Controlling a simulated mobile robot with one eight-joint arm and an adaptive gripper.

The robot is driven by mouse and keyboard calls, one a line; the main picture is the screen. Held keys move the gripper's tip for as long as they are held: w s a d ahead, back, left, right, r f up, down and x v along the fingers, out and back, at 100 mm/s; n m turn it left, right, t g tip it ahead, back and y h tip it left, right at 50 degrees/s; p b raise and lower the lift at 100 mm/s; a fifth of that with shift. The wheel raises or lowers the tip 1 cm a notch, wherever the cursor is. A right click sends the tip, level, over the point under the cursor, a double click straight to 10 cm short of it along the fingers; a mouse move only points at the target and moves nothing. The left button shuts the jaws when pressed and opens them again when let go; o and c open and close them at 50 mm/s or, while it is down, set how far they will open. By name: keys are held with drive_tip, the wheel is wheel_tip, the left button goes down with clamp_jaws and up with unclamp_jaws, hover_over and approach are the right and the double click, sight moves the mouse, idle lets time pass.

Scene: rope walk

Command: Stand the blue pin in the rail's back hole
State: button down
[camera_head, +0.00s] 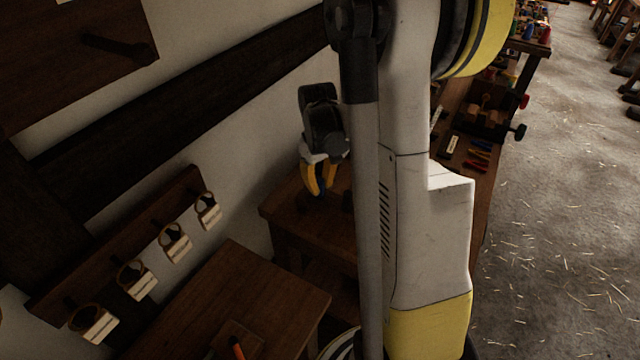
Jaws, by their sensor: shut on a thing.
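My gripper (319,190) shows left of my column, with its yellow fingers pointing down over the far wooden bench (285,207). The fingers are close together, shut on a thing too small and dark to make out. I cannot make out the blue pin in this view. I also cannot pick out the rail with its back hole for certain; the area under and right of the fingertips is dark and partly hidden by my column.
A nearer wooden table (262,280) bears a small block with an orange item (238,347). A wall board (120,247) at the left holds several tagged rings. A long bench (484,190) with tools stands behind my column.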

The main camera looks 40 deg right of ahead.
drive_tip(key=c, duration=1.3)
unclamp_jaws()
wheel_tip(320, 180, up, 12)
drive_tip(key=shift+a, duration=0.1)
